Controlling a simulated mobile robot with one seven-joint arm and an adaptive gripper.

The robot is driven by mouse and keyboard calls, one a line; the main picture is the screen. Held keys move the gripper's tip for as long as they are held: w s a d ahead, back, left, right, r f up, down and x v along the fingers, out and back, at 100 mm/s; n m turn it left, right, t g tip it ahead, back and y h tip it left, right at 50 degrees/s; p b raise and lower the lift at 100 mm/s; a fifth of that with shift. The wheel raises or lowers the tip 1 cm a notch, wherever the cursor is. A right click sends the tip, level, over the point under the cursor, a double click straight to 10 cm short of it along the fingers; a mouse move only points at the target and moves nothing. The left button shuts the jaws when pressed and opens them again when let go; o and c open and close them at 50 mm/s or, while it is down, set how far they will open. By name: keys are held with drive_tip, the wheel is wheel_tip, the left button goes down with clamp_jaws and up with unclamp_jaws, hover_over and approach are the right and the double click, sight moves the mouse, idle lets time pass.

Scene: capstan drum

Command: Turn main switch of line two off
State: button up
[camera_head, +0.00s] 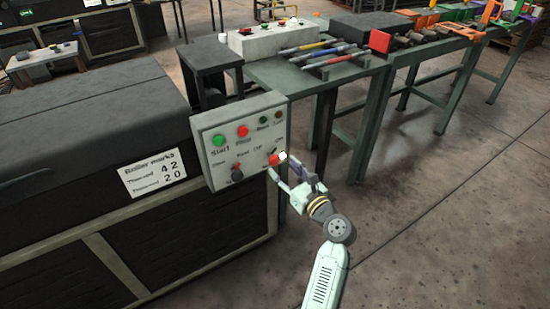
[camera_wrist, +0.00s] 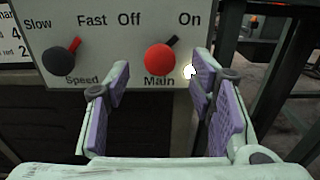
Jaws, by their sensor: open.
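The main switch is a red round knob (camera_wrist: 159,60) with a dark pointer, above the label "Main" on the grey control panel (camera_wrist: 105,55). Its pointer leans up and right, toward "On"; "Off" is at its upper left. In the head view the knob (camera_head: 272,173) is at the panel's lower right, partly hidden by my gripper. My gripper (camera_wrist: 160,86) is open, with purple-padded fingers at the left and right of the knob. The right finger looks nearer to it. I cannot tell whether either finger touches it.
A dark Speed knob (camera_wrist: 62,61) is left of the main switch. A green Start button (camera_head: 219,140) and red Stop button (camera_head: 243,131) are above. A small white spot (camera_wrist: 189,72) shows by the right finger. A green table (camera_head: 290,82) stands behind; floor at right is clear.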

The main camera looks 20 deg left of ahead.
sight(276, 161)
drive_tip(key=shift+x, duration=2.8)
drive_tip(key=shift+c, duration=0.5)
drive_tip(key=c, duration=1.1)
